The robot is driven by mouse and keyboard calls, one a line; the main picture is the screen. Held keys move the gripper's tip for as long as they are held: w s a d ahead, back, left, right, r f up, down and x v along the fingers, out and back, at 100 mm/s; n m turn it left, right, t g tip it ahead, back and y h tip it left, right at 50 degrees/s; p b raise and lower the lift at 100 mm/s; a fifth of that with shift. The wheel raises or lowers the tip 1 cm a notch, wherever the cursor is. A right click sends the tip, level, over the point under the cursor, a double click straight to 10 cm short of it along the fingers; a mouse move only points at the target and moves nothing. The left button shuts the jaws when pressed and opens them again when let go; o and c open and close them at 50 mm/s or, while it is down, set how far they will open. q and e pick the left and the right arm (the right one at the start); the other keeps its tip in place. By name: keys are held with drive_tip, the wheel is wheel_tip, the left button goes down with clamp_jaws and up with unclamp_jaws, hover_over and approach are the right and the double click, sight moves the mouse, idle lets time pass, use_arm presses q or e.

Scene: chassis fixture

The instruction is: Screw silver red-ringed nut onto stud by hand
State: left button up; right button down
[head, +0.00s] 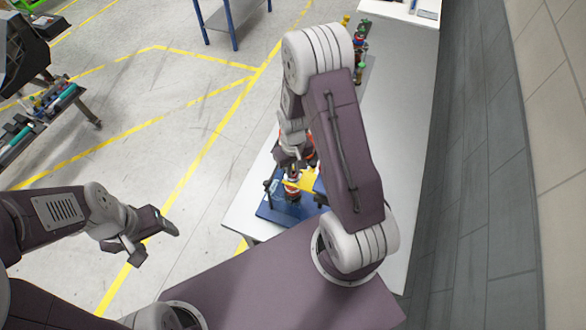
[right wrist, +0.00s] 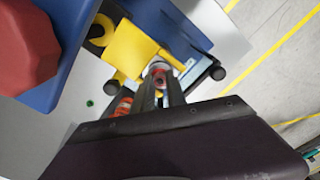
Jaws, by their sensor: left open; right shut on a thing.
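In the right wrist view, my right gripper (right wrist: 160,92) is shut on the silver red-ringed nut (right wrist: 158,72), a small silver piece with red between the fingertips. It is close beside a yellow block (right wrist: 130,48) on the blue fixture (right wrist: 170,22). I cannot make out the stud, nor whether the nut is on it. In the head view, my right gripper (head: 291,158) points down over the blue fixture (head: 277,213), and my arm hides part of it. My left gripper (head: 148,240) is open and empty, over the floor left of the table.
The white table (head: 398,130) runs away from me, with several coloured parts (head: 360,45) at its far end. A dark red faceted object (right wrist: 25,45) is close by in the right wrist view. A cart (head: 40,115) stands at left; the floor between is clear.

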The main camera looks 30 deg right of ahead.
idle(0.4)
drive_tip(key=m, duration=0.7)
drive_tip(key=shift+f, duration=0.1)
drive_tip(key=m, duration=0.6)
drive_tip(key=c, duration=1.3)
unclamp_jaws()
wheel_tip(320, 180, up, 7)
drive_tip(key=p, duration=0.6)
drive_tip(key=shift+p, duration=0.3)
drive_tip(key=shift+r, duration=0.95)
